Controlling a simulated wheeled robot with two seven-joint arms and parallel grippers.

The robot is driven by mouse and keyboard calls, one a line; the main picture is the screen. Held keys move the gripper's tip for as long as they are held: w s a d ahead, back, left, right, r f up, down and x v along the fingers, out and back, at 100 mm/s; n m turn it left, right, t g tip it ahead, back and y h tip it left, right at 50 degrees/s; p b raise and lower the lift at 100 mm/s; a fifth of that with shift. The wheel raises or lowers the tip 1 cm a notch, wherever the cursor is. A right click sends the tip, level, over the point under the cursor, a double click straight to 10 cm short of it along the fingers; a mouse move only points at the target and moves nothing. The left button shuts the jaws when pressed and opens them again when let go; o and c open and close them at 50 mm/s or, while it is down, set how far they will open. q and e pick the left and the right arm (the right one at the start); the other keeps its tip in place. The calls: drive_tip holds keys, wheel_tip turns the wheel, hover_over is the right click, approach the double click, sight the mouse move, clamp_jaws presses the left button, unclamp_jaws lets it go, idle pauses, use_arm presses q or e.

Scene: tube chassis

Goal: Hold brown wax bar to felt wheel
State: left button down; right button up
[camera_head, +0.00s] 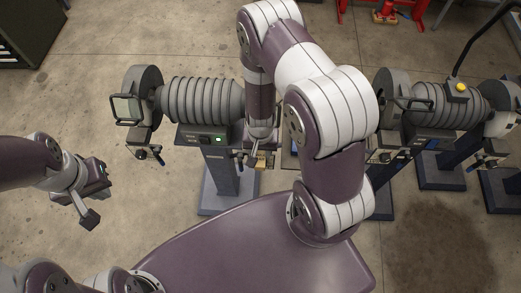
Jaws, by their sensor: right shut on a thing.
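My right gripper (262,148) is at the right end of the central bench grinder (203,100), pointing down. It is shut on a small tan-brown piece (262,161), which looks like the brown wax bar; only a little of it shows. The felt wheel cannot be made out; my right arm covers that end of the grinder. Whether the bar touches the wheel cannot be told. My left gripper (97,193) is open and empty over the bare floor at the left, with its fingers apart.
The grinder stands on a blue-grey pedestal (222,185), with a green lamp lit on its front. A guarded wheel (143,82) is at its left end. More grinders (445,100) stand at the right. A dark cabinet (30,28) is at the top left. The floor at the left is clear.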

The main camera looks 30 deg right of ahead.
drive_tip(key=shift+w+d+p, duration=0.2)
drive_tip(key=shift+w+p, duration=0.1)
drive_tip(key=shift+w, duration=0.05)
idle(0.7)
idle(1.6)
drive_tip(key=s+b, duration=0.1)
drive_tip(key=s+a+b, duration=0.1)
drive_tip(key=b, duration=0.1)
drive_tip(key=shift+s+a+f, duration=0.15)
drive_tip(key=shift+a+f, duration=0.05)
drive_tip(key=shift+f, duration=0.15)
drive_tip(key=s+a, duration=0.1)
drive_tip(key=s+a+b, duration=0.1)
drive_tip(key=s, duration=0.1)
drive_tip(key=s+b, duration=0.1)
drive_tip(key=shift+s+a+r, duration=0.35)
drive_tip(key=shift+a, duration=0.05)
